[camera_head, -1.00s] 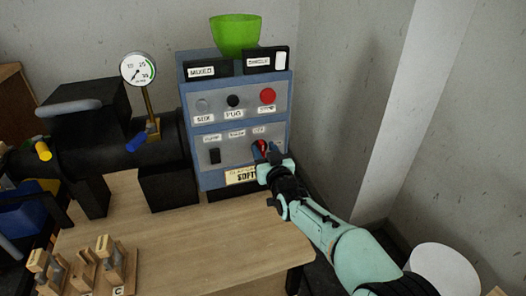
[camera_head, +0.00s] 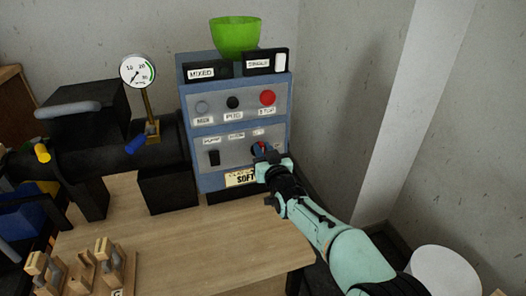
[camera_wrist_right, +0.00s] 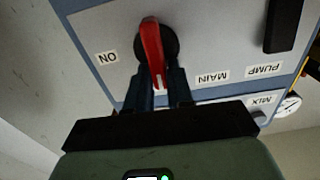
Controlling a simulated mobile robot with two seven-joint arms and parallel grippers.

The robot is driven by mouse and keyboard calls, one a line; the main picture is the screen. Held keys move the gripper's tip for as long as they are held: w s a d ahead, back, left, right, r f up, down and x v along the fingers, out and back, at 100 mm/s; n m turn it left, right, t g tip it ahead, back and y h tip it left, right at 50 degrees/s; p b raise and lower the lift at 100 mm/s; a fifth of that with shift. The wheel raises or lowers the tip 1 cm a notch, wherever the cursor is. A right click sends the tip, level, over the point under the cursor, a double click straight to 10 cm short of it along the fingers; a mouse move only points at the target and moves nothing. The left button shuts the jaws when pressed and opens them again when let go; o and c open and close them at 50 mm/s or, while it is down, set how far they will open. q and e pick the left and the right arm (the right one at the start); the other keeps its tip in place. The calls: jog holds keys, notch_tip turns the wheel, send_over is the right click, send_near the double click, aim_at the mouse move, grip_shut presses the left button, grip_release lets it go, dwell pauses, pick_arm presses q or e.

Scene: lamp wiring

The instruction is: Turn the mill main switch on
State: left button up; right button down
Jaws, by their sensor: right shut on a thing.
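The main switch has a red handle (camera_wrist_right: 151,45) on a dark round base, on the grey front panel (camera_head: 236,150) of the blue control box. In the right wrist view, which is turned over, an ON label (camera_wrist_right: 107,58) is left of it and a MAIN label (camera_wrist_right: 213,78) right of it. The handle stands nearly upright in that view. My right gripper (camera_head: 266,152) is at the panel's lower right, its dark fingers (camera_wrist_right: 161,80) shut on the handle; the handle's gripped end is partly hidden. My left gripper is not in view.
A black pump switch (camera_head: 214,158) is left on the same panel. Grey, black and red buttons (camera_head: 267,97) sit above. A green bowl (camera_head: 236,36) stands on top. A pressure gauge (camera_head: 138,70) is left of the box. The wooden table (camera_head: 180,240) has free room in front.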

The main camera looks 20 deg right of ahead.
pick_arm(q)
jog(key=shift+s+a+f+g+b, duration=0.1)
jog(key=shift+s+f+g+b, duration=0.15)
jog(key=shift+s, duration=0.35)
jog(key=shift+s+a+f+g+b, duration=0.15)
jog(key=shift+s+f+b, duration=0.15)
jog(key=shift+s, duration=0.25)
pick_arm(e)
jog(key=shift+d+f+m, duration=0.35)
jog(key=shift+m, duration=2.6)
jog(key=shift+d+f+m, duration=0.3)
jog(key=shift+f+m, duration=0.05)
jog(key=shift+m, duration=2.55)
jog(key=shift+d+f+m, duration=0.35)
jog(key=shift+m, duration=2.6)
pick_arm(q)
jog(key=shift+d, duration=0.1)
pick_arm(e)
jog(key=c, duration=1.1)
grip_release()
